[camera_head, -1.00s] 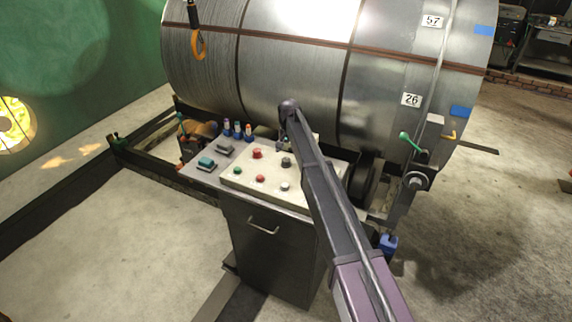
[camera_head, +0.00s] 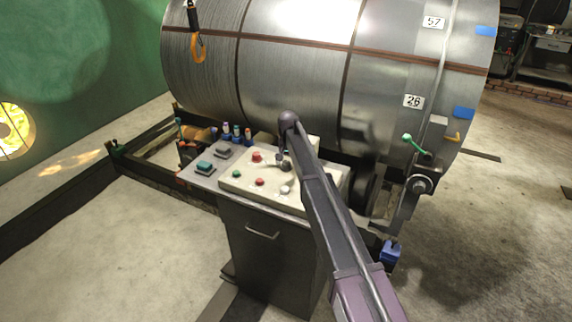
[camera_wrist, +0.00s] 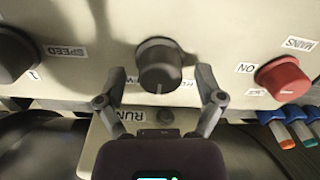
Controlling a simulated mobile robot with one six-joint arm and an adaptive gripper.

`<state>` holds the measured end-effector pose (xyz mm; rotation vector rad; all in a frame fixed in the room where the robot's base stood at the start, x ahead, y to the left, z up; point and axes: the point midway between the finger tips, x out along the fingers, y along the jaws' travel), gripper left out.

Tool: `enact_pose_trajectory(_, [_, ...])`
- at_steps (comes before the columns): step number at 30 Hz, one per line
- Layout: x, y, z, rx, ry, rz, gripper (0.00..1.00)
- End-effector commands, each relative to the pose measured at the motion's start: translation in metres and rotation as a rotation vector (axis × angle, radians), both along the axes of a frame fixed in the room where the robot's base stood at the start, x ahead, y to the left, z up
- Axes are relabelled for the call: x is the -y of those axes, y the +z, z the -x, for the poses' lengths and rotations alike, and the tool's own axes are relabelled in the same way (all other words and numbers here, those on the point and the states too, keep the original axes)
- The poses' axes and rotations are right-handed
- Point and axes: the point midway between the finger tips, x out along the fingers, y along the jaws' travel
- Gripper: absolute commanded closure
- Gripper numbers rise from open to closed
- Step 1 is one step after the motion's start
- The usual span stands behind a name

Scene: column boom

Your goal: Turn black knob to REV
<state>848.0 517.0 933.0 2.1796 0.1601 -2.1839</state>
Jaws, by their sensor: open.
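The black knob (camera_wrist: 160,68) is at the top middle of the wrist view, on a pale panel, with a white pointer mark on its lower edge. My gripper (camera_wrist: 164,82) is open, with one finger on each side of the knob. I cannot tell whether the fingers touch it. In the head view the knob (camera_head: 285,166) is on the control panel (camera_head: 235,183), with my gripper right over it and partly hidden.
A red knob (camera_wrist: 283,79) labelled MAINS and ON is to the right in the wrist view. Another black knob (camera_wrist: 14,55) labelled SPEED is at left. The panel also has red, green and white buttons. A large metal drum (camera_head: 290,75) stands close behind the console.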

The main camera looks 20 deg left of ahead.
Motion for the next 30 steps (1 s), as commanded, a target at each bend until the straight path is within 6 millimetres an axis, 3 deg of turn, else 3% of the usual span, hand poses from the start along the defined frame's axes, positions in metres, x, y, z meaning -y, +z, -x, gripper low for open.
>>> enact_pose_trajectory(2, [0.0,0.0001,0.0,0.0,0.0,0.0,0.13])
enact_pose_trajectory(10, [0.0001,0.0,0.0,0.0,0.0,0.0,0.93])
enact_pose_trajectory(20, [0.0,-0.0001,0.0002,0.0,0.017,0.0,0.96])
enact_pose_trajectory(30, [-0.0005,-0.0002,0.0003,-0.001,0.164,0.001,0.96])
